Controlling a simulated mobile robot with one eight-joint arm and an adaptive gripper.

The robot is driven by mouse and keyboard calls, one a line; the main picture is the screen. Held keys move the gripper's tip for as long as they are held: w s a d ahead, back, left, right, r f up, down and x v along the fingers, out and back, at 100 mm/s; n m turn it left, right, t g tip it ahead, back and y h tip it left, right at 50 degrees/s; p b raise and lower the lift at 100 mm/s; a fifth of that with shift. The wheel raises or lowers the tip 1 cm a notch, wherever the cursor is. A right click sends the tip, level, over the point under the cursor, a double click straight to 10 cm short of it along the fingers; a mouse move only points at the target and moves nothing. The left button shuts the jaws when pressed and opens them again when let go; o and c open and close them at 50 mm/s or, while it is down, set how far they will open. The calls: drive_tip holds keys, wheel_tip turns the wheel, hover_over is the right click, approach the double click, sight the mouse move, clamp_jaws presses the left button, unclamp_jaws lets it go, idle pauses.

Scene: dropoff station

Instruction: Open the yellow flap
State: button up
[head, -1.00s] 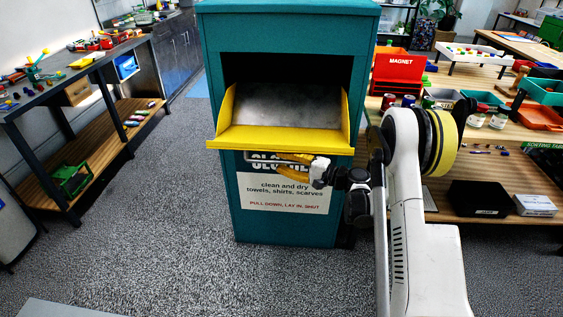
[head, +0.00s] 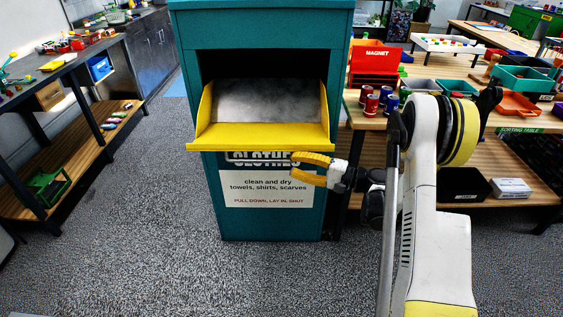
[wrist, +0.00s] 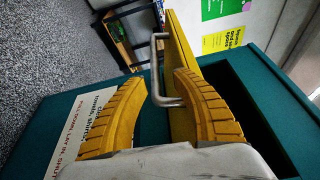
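The yellow flap (head: 262,137) on the teal clothes bin (head: 212,222) is tilted outward, with its grey inner face up and the dark opening showing behind it. In the wrist view, the flap (wrist: 180,60) shows edge-on with its metal bar handle (wrist: 155,62). My gripper (head: 297,167) is just below the right part of the flap, in front of the bin's sign. Its yellow fingers are apart and hold nothing. In the wrist view, the handle is close to the tips of my open fingers (wrist: 160,79); I cannot tell whether it touches them.
A wooden sorting table (head: 410,118) with cans, trays and a red magnet box (head: 374,62) stands close on the right. A workbench (head: 70,60) with a lower shelf is on the left. The grey floor (head: 120,240) in front and to the left is clear.

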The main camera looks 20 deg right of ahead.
drive_tip(key=shift+s+d, duration=0.25)
drive_tip(key=shift+d, duration=0.05)
drive_tip(key=s+d+f, duration=0.3)
drive_tip(key=s+d, duration=0.4)
drive_tip(key=d, duration=0.3)
idle(0.9)
drive_tip(key=shift+w+a, duration=0.1)
drive_tip(key=shift+w, duration=0.05)
idle(0.3)
